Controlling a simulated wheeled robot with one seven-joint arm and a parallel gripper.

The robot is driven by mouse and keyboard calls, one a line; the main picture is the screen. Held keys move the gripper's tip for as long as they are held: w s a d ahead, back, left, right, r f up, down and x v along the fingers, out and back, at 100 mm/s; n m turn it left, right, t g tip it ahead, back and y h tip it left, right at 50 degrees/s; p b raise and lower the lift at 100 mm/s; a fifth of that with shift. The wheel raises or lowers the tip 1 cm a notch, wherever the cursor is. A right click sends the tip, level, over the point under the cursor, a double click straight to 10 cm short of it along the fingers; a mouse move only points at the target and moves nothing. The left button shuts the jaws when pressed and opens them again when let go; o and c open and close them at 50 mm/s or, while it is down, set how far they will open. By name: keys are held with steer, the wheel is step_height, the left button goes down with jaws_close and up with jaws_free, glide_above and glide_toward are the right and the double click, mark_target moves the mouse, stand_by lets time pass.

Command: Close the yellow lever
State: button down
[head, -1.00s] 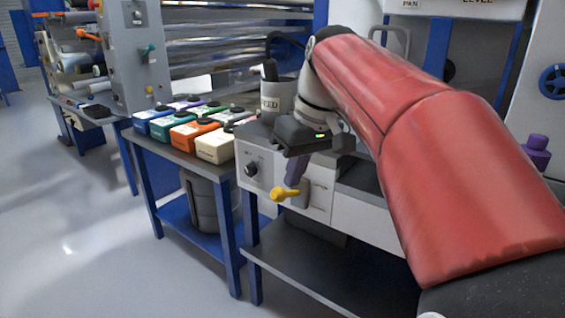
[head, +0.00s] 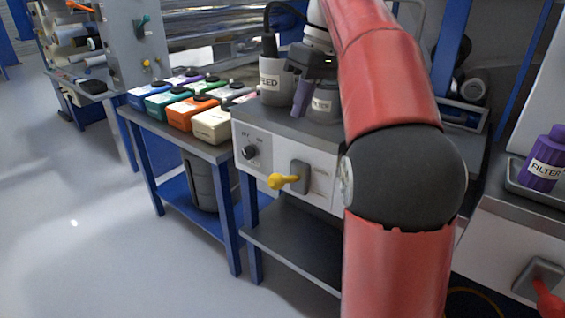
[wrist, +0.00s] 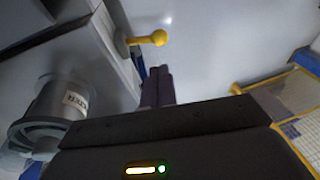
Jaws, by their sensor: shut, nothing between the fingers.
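The yellow lever (head: 284,181) is on the front of a grey machine (head: 322,168). It sticks out from a dark grey mounting plate (head: 300,177), with its round knob to the left and about level. My gripper (head: 300,112) is above the machine's top, higher than the lever and apart from it. Its dark purple fingers are together and empty. In the wrist view the lever (wrist: 148,39) lies beyond the shut fingertips (wrist: 157,72), with clear floor behind its knob. My red arm hides the right part of the machine.
A white FEED container (head: 272,84) and another labelled container (head: 322,103) stand on the machine close to my gripper. Coloured boxes (head: 192,115) fill the table to the left. A purple FILTER bottle (head: 544,160) and a red lever (head: 547,300) are at right. Floor in front is free.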

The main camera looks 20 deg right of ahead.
mark_target(277, 178)
steer(key=b+x, duration=0.4)
steer(key=x, duration=0.9)
steer(key=shift+f, duration=0.3)
steer(key=shift+s+a, duration=0.1)
steer(key=f+b, duration=0.1)
steer(key=a+f+h+b, duration=0.1)
steer(key=b, duration=0.1)
steer(key=shift+s+t+h, duration=0.3)
steer(key=shift+s+t, duration=0.1)
step_height(277, 178, down, 8)
steer(key=s+a+t+h+b, duration=0.1)
steer(key=a+t+h+b, duration=0.1)
steer(key=b, duration=0.6)
steer(key=shift+s+n+t+h, duration=0.35)
steer(key=shift+t+h, duration=0.45)
steer(key=shift+h, duration=0.5)
steer(key=shift+f, duration=0.25)
steer(key=shift+r, duration=0.1)
